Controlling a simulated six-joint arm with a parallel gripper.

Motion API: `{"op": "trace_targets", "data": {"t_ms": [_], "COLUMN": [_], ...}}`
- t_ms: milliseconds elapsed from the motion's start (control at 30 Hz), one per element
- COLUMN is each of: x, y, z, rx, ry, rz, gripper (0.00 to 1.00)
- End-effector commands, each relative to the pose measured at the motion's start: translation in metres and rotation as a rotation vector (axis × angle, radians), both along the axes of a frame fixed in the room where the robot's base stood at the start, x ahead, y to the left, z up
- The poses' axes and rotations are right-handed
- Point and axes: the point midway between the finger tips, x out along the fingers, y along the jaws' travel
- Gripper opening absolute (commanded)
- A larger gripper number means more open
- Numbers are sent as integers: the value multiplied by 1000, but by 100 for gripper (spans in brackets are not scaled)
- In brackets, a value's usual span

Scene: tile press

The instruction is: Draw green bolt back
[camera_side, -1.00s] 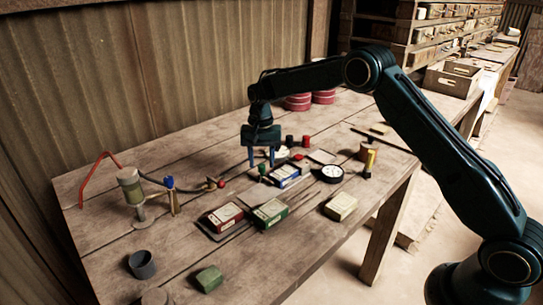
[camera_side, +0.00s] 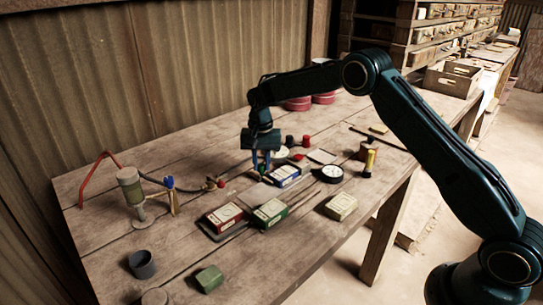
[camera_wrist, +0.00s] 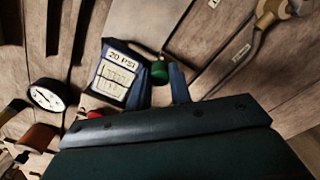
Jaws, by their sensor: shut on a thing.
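The green bolt knob (camera_wrist: 160,72) shows between my finger tips in the wrist view, next to a blue tile (camera_wrist: 118,75) labelled "20 PSI". In the side view the knob (camera_side: 263,169) is mostly hidden by my fingers. My gripper (camera_side: 262,171) is down at table height and shut on the knob; its two fingers also show in the wrist view (camera_wrist: 162,85). The blue tile (camera_side: 284,176) lies just right of the fingers in the side view.
A pump (camera_side: 131,188) with a hose stands at the left.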

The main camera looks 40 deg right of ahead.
Motion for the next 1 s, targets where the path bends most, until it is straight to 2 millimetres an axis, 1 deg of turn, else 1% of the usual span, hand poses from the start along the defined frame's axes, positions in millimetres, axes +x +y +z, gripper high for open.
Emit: {"op": "trace_targets", "data": {"t_ms": [600, 1000], "x": [38, 45], "y": [0, 0], "z": [1, 1], "rx": [0, 0], "ry": [-3, -10], "rz": [-1, 0], "gripper": [0, 0]}}
